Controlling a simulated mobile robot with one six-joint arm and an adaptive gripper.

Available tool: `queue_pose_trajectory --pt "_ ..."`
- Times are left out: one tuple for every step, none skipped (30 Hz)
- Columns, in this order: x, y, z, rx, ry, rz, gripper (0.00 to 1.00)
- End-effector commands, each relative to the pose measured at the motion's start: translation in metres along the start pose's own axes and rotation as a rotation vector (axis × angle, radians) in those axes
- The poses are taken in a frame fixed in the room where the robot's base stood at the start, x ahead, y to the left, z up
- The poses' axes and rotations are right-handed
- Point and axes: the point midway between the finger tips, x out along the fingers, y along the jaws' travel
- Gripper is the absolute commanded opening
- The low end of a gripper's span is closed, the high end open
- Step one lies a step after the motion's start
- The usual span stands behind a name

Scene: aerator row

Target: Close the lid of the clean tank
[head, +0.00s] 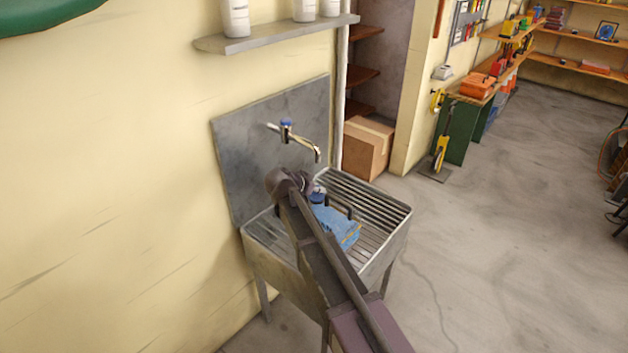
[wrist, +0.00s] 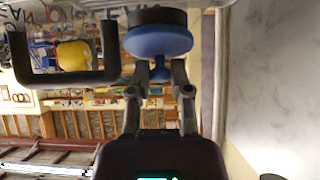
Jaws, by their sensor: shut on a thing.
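A blue tank (head: 345,230) with a dark handle sits in the grey sink (head: 400,210), partly hidden behind my arm. A blue cap (head: 318,198) shows at its upper left. In the wrist view my gripper (wrist: 160,76) is shut on the narrow stem of a round blue lid (wrist: 158,42), with a black ring against its far side. A black handle (wrist: 67,77) is beside it on the left. In the head view the fingertips are hidden behind my arm. I cannot tell whether the lid is fully seated.
A brass tap (head: 303,140) on the backsplash reaches over the sink close to my arm. A shelf (head: 290,33) with white containers is above. A cardboard box (head: 368,148) stands behind the sink.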

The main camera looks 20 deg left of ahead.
Motion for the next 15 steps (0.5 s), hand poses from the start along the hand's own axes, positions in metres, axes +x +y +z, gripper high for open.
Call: queue_pose_trajectory --pt "0.001 0.000 -0.005 0.002 -0.040 0.005 0.00" --pt "0.002 0.000 -0.004 0.002 -0.064 0.004 0.00" --pt "0.003 0.000 -0.004 0.002 -0.093 0.004 0.00" --pt "0.004 0.000 -0.003 0.002 -0.114 0.004 0.00" --pt "0.005 0.000 -0.003 0.002 -0.133 0.004 0.00" --pt "0.007 0.001 -0.003 0.002 -0.157 0.004 0.00" --pt "0.008 0.001 -0.002 0.002 -0.175 0.004 0.00" --pt "0.009 0.001 -0.002 0.002 -0.191 0.004 0.00" --pt "0.009 0.001 -0.001 0.002 -0.211 0.004 0.00" --pt "0.010 0.001 -0.001 0.002 -0.224 0.004 0.00" --pt "0.011 0.001 0.000 0.001 -0.236 0.004 0.00" --pt "0.011 0.001 0.000 0.001 -0.250 0.003 0.00" --pt "0.012 0.001 0.000 0.002 -0.260 0.003 0.00" --pt "0.012 0.001 0.000 0.002 -0.267 0.003 0.00" --pt "0.012 0.001 0.001 0.002 -0.276 0.003 0.00"
